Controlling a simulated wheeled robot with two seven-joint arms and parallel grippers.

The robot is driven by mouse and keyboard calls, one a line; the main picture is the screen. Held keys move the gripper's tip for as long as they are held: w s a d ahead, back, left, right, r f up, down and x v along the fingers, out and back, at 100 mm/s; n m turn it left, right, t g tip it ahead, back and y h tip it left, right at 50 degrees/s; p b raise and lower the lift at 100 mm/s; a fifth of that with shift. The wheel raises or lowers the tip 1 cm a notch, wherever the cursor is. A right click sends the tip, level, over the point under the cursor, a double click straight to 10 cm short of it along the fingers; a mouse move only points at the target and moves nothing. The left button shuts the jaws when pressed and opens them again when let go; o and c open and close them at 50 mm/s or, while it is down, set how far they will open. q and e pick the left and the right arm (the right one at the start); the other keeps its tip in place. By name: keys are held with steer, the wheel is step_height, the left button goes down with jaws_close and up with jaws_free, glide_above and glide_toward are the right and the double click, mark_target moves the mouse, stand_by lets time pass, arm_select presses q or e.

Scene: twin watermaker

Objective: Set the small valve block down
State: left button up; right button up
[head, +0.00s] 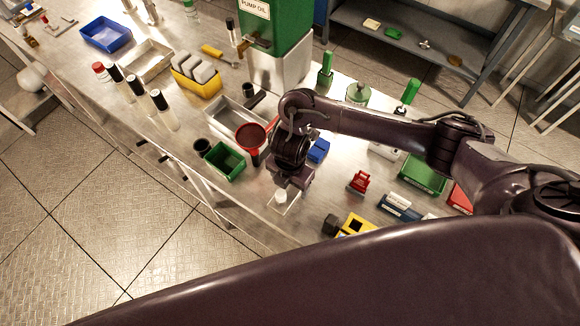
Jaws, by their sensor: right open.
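My right gripper (287,183) points down over the front edge of the metal bench, and it is open. Directly below it, a small whitish piece (281,196) stands on a pale flat plate (288,207). This piece may be the small valve block, but it is too small and too covered by the gripper to be sure. I cannot tell whether the fingers touch it. My left gripper is not in view.
Left of the gripper are a red-rimmed dark funnel or cup (251,137) and a green bin (225,160). A blue block (318,150), a red part (359,182) and a yellow block (357,224) lie to the right. The bench's front edge is close.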

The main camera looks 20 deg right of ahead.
mark_target(290, 189)
step_height(290, 189, up, 9)
steer(key=p, duration=0.2)
stand_by(0.6)
